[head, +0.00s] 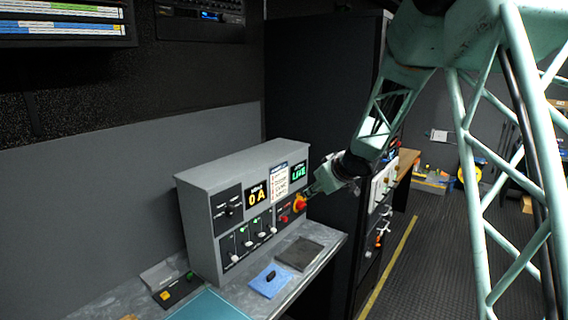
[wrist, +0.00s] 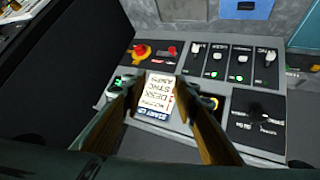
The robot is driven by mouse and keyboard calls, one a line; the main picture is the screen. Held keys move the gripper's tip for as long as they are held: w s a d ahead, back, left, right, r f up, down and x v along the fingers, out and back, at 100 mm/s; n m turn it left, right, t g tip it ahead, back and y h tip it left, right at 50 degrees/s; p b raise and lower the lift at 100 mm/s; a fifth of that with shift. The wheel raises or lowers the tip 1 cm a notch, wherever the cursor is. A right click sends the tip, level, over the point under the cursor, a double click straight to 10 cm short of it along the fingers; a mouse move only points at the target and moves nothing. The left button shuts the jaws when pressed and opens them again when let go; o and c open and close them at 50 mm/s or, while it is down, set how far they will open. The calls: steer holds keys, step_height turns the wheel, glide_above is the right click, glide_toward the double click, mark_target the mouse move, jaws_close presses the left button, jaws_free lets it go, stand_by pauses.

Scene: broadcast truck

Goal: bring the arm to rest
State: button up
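My gripper (head: 315,188) is at the right end of the grey control console (head: 204,200), close to its front face, at the end of my pale green arm. In the wrist view my gripper (wrist: 155,88) has its two fingers spread apart with nothing held between them. The console panel (wrist: 216,92) appears upside down there, with a printed start-up card (wrist: 158,95) behind the gap between the fingers. Whether the fingertips touch the panel I cannot tell.
A blue mat (head: 269,281) and dark pad (head: 300,253) lie on the bench. A dark cabinet (head: 318,90) stands behind.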

steer(key=s+d+r+m+h+b, duration=0.3)
steer(key=s+d+r, duration=0.55)
steer(key=s, duration=0.25)
steer(key=s+d+r+m+g+h+b, duration=0.1)
steer(key=s+d, duration=0.2)
steer(key=s, duration=0.6)
steer(key=s+d+r+m+h+b, duration=0.1)
steer(key=s+d+r, duration=0.15)
steer(key=s, duration=0.65)
steer(key=s+a+f+g+b, duration=0.1)
steer(key=s+f, duration=0.2)
steer(key=s, duration=1)
steer(key=s+a+f+m+g+y+b, duration=0.1)
steer(key=s+a+f+g+b, duration=0.1)
steer(key=s, duration=1.1)
steer(key=s+a+f+m+g+b, duration=0.1)
steer(key=s+f, duration=0.3)
steer(key=s, duration=0.9)
steer(key=shift+a+f+y+b, duration=0.3)
steer(key=shift+y+b, duration=0.1)
steer(key=shift+b, duration=0.25)
